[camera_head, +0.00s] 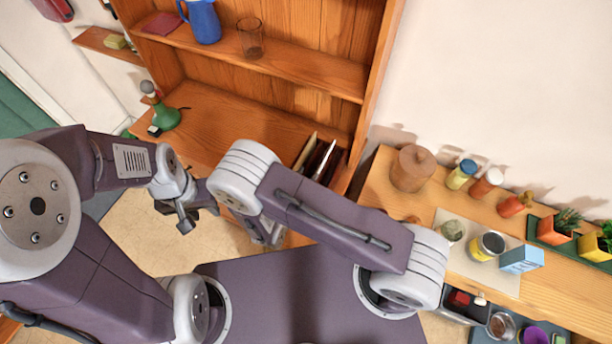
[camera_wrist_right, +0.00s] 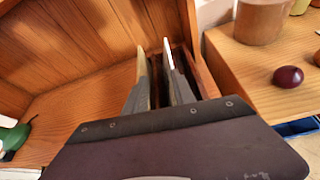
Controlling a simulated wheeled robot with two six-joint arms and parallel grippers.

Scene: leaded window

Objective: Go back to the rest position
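My left gripper (camera_head: 188,212) hangs in front of the wooden cabinet in the head view, over the pale floor. I see nothing held in it, but its finger gap is not clear. My right gripper (camera_wrist_right: 158,88) shows two grey fingers standing apart in the right wrist view, with nothing clearly between them. In the head view it is mostly hidden behind my right wrist and forearm. Beyond its fingers, thin upright panels (camera_head: 325,160) stand in a slotted part of the cabinet's lower shelf. I cannot tell whether the fingers touch them.
The cabinet (camera_head: 285,60) holds a blue jug (camera_head: 202,20), a glass (camera_head: 250,38) and a green-based item (camera_head: 163,115). At right, a wooden counter (camera_head: 375,190) carries a brown canister (camera_head: 412,168), jars, cans and plant pots. Dark bins with small items stand below it.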

